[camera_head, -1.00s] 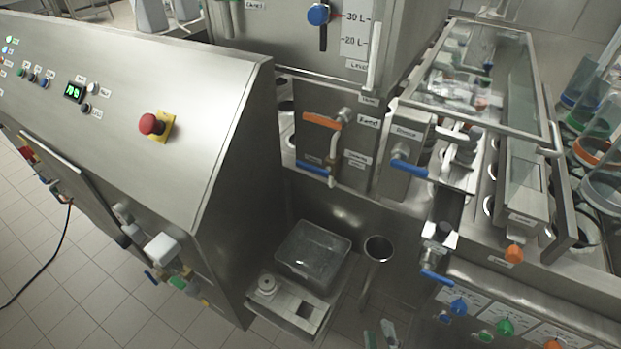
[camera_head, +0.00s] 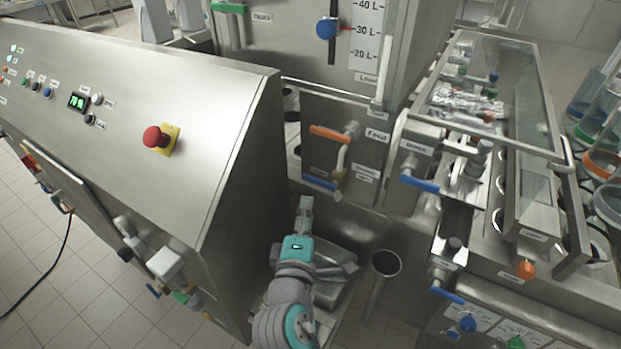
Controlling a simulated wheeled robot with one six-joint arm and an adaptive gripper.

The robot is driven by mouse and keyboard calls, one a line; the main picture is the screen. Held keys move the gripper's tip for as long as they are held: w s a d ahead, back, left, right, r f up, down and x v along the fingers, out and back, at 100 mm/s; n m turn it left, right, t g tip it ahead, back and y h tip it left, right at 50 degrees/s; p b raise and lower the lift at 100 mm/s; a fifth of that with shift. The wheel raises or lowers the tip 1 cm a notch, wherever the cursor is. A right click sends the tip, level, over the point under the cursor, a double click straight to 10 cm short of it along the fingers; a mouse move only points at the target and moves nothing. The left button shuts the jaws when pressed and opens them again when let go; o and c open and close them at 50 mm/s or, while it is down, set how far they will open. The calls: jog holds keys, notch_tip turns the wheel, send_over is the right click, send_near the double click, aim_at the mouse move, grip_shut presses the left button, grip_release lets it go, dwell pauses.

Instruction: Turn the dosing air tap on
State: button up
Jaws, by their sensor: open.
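I cannot tell for sure which tap is the dosing air tap, as the small labels are blurred. On the steel panel in the middle, an orange-handled tap (camera_head: 329,133) sits above a blue-handled tap (camera_head: 319,183), with small labels to their right. Another blue-handled tap (camera_head: 420,184) is on the steel block to the right, under its own label. My gripper (camera_head: 305,208) is below the left blue handle, apart from the taps in the picture. It is seen from behind, is open, and holds nothing that I can see.
The sloped control console (camera_head: 130,105) with a red stop button (camera_head: 155,137) fills the left. A clear-lidded conveyor (camera_head: 487,95) is at right. A steel tube (camera_head: 384,264) stands right of my arm, and a tray lies partly hidden behind it.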

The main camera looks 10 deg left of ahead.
aim_at(312, 182)
jog(key=w, duration=1)
jog(key=shift+w+a, duration=0.2)
jog(key=shift+w, duration=0.1)
grip_shut()
